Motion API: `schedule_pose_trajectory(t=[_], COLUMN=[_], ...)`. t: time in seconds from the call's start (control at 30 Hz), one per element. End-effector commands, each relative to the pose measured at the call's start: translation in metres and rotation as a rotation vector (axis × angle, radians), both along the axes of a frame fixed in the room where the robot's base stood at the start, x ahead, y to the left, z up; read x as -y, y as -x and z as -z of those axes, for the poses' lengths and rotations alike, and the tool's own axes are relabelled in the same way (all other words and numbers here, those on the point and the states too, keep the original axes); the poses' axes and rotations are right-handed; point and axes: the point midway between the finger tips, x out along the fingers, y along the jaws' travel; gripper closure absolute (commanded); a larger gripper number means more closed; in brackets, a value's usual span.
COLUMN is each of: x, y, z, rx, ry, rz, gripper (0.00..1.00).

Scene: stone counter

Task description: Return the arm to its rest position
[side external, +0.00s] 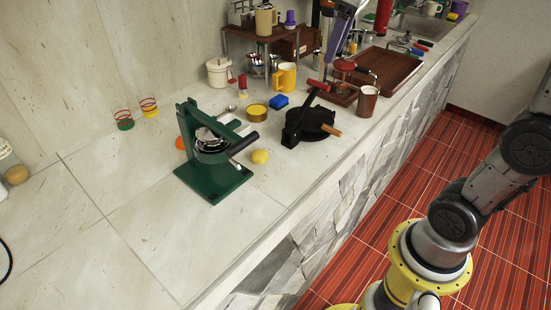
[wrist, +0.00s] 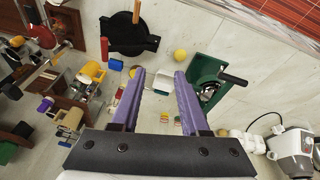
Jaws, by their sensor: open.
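My gripper (wrist: 159,74) shows in the wrist view with its two purple fingers spread apart and nothing between them. In the side external view its purple finger (side external: 337,38) hangs down at the top, above the back part of the counter, near the small shelf and the brown tray. The arm runs out of the frame at the right, so its whole pose is hidden. The counter (side external: 110,215) is pale stone.
A green press (side external: 215,185) stands mid-counter, with a yellow ball (side external: 260,157) and a black pan-like device (side external: 305,125) beside it. A brown shelf (side external: 268,37) with mugs, a brown tray (side external: 378,75) and a brown cup (side external: 367,101) stand farther back. The front-left counter is clear.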

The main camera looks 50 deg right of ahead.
Motion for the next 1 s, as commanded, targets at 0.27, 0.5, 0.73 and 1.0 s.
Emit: schedule_pose_trajectory(t=[0.27, 0.5, 0.73, 1.0], x=[-0.052, -0.065, -0.065, -0.065], y=[0.105, 0.16, 0.164, 0.164], z=[0.025, 0.085, 0.112, 0.111], rx=[0.147, 0.208, 0.216, 0.217], ry=[-0.029, -0.083, -0.122, -0.126], rz=[-0.011, 0.057, 0.155, 0.165], gripper=[0.55, 0.55, 0.55, 0.55])
